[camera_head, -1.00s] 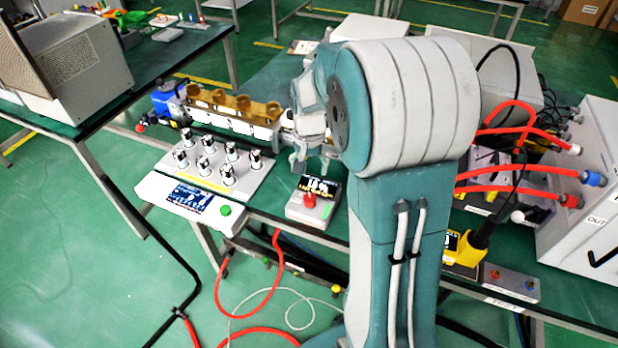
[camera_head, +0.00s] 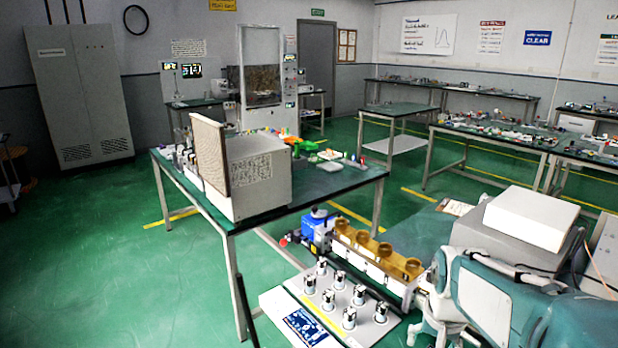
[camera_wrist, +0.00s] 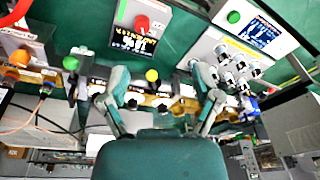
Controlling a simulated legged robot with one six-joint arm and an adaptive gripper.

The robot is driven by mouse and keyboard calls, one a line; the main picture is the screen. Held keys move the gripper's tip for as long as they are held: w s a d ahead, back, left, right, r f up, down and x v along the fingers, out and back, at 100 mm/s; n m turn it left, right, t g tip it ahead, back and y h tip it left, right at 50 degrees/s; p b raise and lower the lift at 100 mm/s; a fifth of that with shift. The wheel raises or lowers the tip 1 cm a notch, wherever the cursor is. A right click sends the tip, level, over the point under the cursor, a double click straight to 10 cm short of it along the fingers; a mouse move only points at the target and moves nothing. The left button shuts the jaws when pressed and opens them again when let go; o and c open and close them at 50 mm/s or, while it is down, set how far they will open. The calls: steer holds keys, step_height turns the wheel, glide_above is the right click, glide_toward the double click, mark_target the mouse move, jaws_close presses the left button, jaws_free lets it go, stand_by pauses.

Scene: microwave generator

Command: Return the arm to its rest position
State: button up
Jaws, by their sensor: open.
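My arm lies low at the bottom right of the head view, partly cut off by the frame edge. My gripper (camera_head: 436,328) hangs there, just right of the panel of knobs (camera_head: 312,287). In the wrist view my gripper (camera_wrist: 160,82) has its two fingers spread wide, with nothing held between them. Beyond the fingers are the brass-topped waveguide row and a small box with a red button (camera_wrist: 141,24).
The waveguide row (camera_head: 372,254) with a blue end stands close left of my arm. A white-topped box (camera_head: 530,218) is behind it. A table with a grey microwave unit (camera_head: 262,180) stands farther left. Green floor is open at left.

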steer(key=s+a+r+n+t, duration=0.1)
steer(key=s+a+r+n, duration=0.1)
steer(key=s, duration=0.4)
steer(key=s+a+r+n+t, duration=0.2)
steer(key=s+a+r, duration=0.1)
steer(key=s, duration=0.4)
steer(key=shift+s+a+n+t, duration=0.15)
steer(key=shift+a+n+t, duration=0.2)
steer(key=shift+a, duration=0.5)
steer(key=c, duration=0.3)
steer(key=shift+d, duration=0.15)
steer(key=shift+c, duration=0.2)
